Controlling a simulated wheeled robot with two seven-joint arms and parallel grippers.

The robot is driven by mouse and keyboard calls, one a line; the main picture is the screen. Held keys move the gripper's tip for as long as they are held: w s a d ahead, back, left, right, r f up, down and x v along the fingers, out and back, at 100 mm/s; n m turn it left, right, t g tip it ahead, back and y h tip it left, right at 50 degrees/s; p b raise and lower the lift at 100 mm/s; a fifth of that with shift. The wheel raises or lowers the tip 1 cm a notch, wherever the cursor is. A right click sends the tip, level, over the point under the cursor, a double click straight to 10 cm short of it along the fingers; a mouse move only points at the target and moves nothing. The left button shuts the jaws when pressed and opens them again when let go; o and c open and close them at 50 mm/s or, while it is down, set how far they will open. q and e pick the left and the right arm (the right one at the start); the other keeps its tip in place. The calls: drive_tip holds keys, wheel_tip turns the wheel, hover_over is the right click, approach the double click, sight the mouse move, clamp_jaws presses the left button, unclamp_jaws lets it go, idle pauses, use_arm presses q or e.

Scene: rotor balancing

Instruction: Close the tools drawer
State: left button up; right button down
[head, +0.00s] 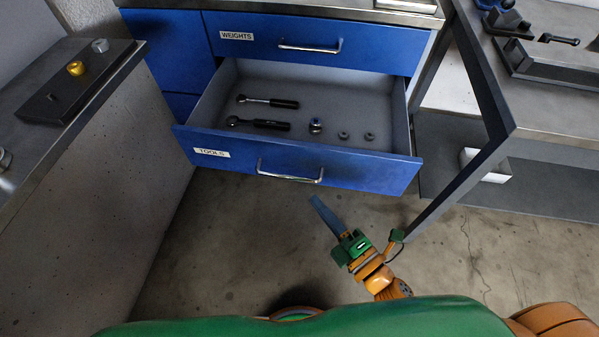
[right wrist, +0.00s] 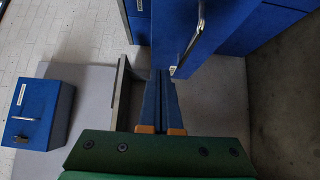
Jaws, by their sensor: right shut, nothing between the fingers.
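The blue tools drawer (head: 225,165) is pulled well out of its cabinet in the head view. Its front carries a TOOLS label and a silver bar handle (head: 290,172). Inside lie two black-handled ratchet-like tools (head: 268,102) and several small metal pieces (head: 316,126). My right gripper (head: 315,200) is shut and empty, its blue fingers pointing toward the drawer front, just below the handle in the picture. In the right wrist view, the closed fingertips (right wrist: 160,74) are beside the blue drawer front (right wrist: 180,22) and its handle (right wrist: 196,38); contact cannot be told. My left gripper is not in view.
The weights drawer (head: 350,45) above is shut. A grey post (head: 485,85) and a workbench (head: 560,110) stand at the right. A metal-topped counter (head: 25,110) stands at the left. Bare concrete floor (head: 215,245) lies below the drawer.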

approach(289, 150)
drive_tip(key=w+a, duration=0.1)
drive_tip(key=a, duration=0.3)
drive_tip(key=w, duration=0.3)
drive_tip(key=shift+d, duration=0.4)
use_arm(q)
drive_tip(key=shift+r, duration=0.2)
use_arm(e)
drive_tip(key=shift+w+d, duration=0.2)
drive_tip(key=shift+w, duration=0.3)
